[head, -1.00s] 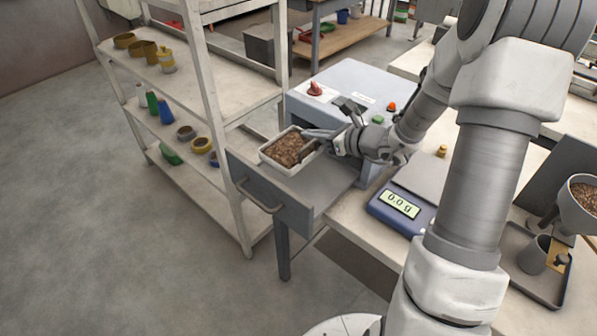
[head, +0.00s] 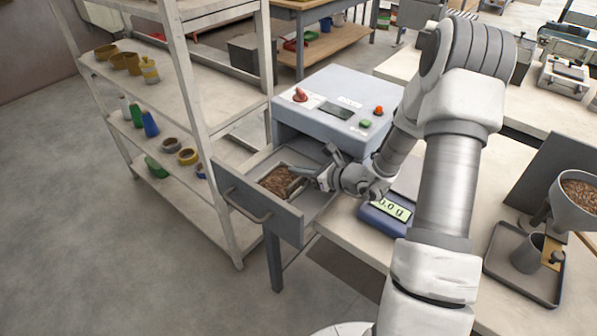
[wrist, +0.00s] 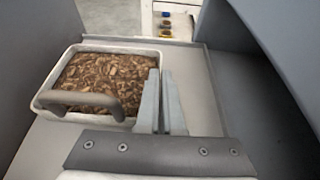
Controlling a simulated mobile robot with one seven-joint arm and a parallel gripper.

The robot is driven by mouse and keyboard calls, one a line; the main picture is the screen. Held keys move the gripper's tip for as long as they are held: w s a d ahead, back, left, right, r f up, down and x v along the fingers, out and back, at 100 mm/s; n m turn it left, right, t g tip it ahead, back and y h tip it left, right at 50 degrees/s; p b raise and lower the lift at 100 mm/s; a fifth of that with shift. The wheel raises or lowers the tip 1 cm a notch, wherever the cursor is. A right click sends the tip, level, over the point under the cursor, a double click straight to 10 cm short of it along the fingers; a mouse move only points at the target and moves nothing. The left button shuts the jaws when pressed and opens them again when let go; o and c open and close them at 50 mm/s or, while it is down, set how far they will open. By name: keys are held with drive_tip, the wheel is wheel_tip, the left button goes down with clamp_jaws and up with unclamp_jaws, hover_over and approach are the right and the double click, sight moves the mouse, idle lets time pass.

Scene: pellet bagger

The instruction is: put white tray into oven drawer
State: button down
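The white tray (wrist: 142,53), full of brown pellets, sits low inside the open oven drawer (head: 258,209). In the head view the drawer front hides part of the tray (head: 262,178). In the wrist view the tray fills the left half, and a dark curved bar crosses its near side. My gripper (wrist: 162,85) is at the tray's right-hand rim, its two fingers close together with the rim running between them. It seems shut on that rim. In the head view my gripper (head: 302,176) reaches in over the drawer's right side. Whether the tray touches the drawer floor cannot be told.
The blue-grey oven (head: 340,100) stands behind the drawer. A white shelf rack (head: 190,85) stands close to the drawer's left. A scale (head: 383,218) sits on the bench beside my wrist. A funnel (head: 575,195) and grey tray are at the right.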

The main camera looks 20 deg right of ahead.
drive_tip(key=shift+f, duration=0.15)
drive_tip(key=shift+f, duration=0.1)
drive_tip(key=c, duration=1.5)
unclamp_jaws()
drive_tip(key=o, duration=0.4)
drive_tip(key=shift+s+d+r, duration=0.25)
drive_tip(key=v, duration=1.1)
drive_tip(key=shift+s+d+p, duration=0.1)
drive_tip(key=shift+s+p, duration=0.05)
drive_tip(key=shift+p, duration=0.15)
